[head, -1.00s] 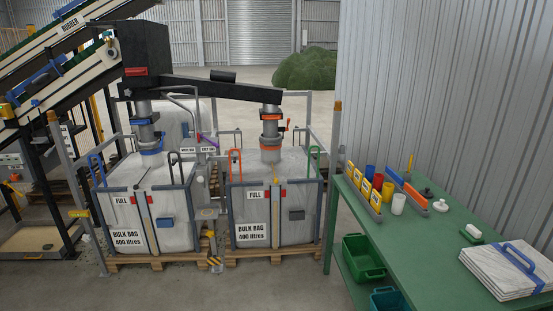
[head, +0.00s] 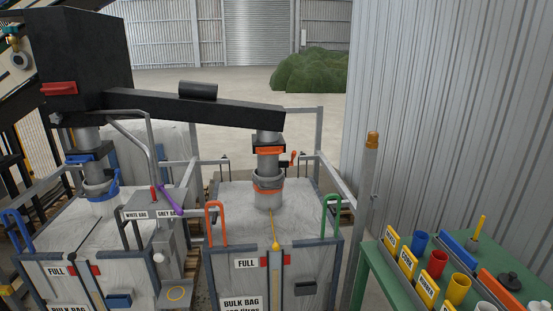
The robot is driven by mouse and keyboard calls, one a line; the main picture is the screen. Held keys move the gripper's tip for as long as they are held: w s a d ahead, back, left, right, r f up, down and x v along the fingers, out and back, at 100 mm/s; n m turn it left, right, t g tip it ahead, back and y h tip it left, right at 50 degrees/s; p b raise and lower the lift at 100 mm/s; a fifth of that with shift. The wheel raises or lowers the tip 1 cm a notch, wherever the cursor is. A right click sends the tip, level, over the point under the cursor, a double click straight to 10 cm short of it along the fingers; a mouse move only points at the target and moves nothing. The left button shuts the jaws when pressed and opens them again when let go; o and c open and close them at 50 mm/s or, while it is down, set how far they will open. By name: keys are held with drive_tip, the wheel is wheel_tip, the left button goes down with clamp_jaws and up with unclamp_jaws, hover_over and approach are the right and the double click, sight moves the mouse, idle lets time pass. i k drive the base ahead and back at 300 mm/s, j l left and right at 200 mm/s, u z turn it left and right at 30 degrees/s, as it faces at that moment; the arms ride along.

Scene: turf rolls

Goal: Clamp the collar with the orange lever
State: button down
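The right-hand spout (head: 268,168) comes down from the black chute into the top of the right bulk bag. A grey collar with an orange band (head: 268,188) sits around its lower end, at the bag's neck. An orange bar (head: 270,151) crosses the spout higher up. An orange-red lever (head: 294,158) stands up at the right of the spout. It is too small to tell whether the collar is clamped. The left spout has a matching collar with blue parts (head: 102,191). My gripper is not in view.
Orange (head: 216,222) and green (head: 331,218) loops rise from the right bag's frame (head: 336,250). A post (head: 367,205) and a green table (head: 385,275) with coloured cups stand at the right. A lever box with a purple handle (head: 170,203) stands between the bags.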

sight(293, 157)
drive_tip(key=i, duration=1.95)
drive_tip(key=i+u, duration=0.2)
